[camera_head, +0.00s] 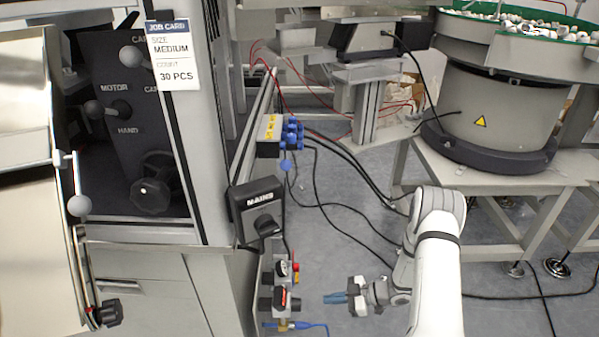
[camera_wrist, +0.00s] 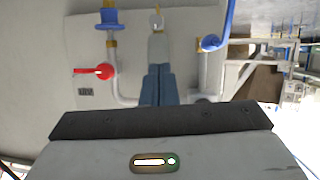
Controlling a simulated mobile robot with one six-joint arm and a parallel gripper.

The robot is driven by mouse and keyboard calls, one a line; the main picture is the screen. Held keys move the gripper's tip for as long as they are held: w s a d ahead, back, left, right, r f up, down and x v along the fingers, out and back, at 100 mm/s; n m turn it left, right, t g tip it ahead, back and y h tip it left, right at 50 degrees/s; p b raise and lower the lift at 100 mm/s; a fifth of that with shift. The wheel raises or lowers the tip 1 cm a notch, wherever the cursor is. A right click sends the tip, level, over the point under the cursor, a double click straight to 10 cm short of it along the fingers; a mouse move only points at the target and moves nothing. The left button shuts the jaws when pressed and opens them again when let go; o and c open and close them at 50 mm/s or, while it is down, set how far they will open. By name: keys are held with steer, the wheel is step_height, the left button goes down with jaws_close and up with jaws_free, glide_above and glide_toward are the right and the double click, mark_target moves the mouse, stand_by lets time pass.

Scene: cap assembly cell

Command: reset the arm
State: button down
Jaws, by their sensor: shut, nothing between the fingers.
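My white arm reaches up from the lower right in the head view. It bends at the elbow, and my gripper (camera_head: 335,298) points left with its blue fingers together and nothing between them. The gripper is a short way right of the small valves and switches on the side of the machine cabinet. In the wrist view my gripper's fingers (camera_wrist: 158,86) are shut and point at a light panel with pipe fittings. I cannot tell whether the fingertips touch the fitting beyond them.
The panel carries a red-handled valve (camera_wrist: 95,71) and a blue hose (camera_wrist: 229,25). A MAINS switch (camera_head: 258,210) sticks out from the cabinet. A bowl feeder (camera_head: 500,100) stands on a table at the right. Black cables cross the floor behind my arm.

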steer(key=w+d+r+m+t+h+p, duration=0.1)
steer(key=w+d+r+t+h+p, duration=0.2)
steer(key=r, duration=0.4)
steer(key=w+r+m+t+h+p, duration=0.1)
steer(key=w+r+p, duration=0.1)
steer(key=w+r, duration=0.35)
steer(key=d+r+m+t+h+p, duration=0.1)
steer(key=d+r+m+h+p, duration=0.2)
steer(key=r, duration=0.7)
steer(key=d+r+m+t+h+p, duration=0.1)
steer(key=d+r+h+p, duration=0.2)
steer(key=r, duration=0.8)
steer(key=d+r+m+t+h+p, duration=0.1)
steer(key=d+r+m+h+p, duration=0.3)
steer(key=r, duration=0.6)
steer(key=s+a+r+m+g+h+p, duration=0.1)
steer(key=s+r+m+p, duration=0.1)
steer(key=s+r+p, duration=0.35)
steer(key=s+r+m+g+h+p, duration=0.1)
steer(key=s+r+p, duration=0.1)
steer(key=s+r, duration=0.6)
steer(key=s+a+r+m+g+y+p, duration=0.1)
steer(key=s+a+r+m+g+p, duration=0.1)
steer(key=s+r, duration=0.4)
steer(key=s+a+r+m+g+y+p, duration=0.1)
steer(key=s+a+r+p, duration=0.4)
steer(key=s, duration=0.6)
steer(key=shift+r+m+g+p, duration=0.35)
steer(key=shift+r+m+g, duration=0.15)
steer(key=shift+r+m, duration=0.3)
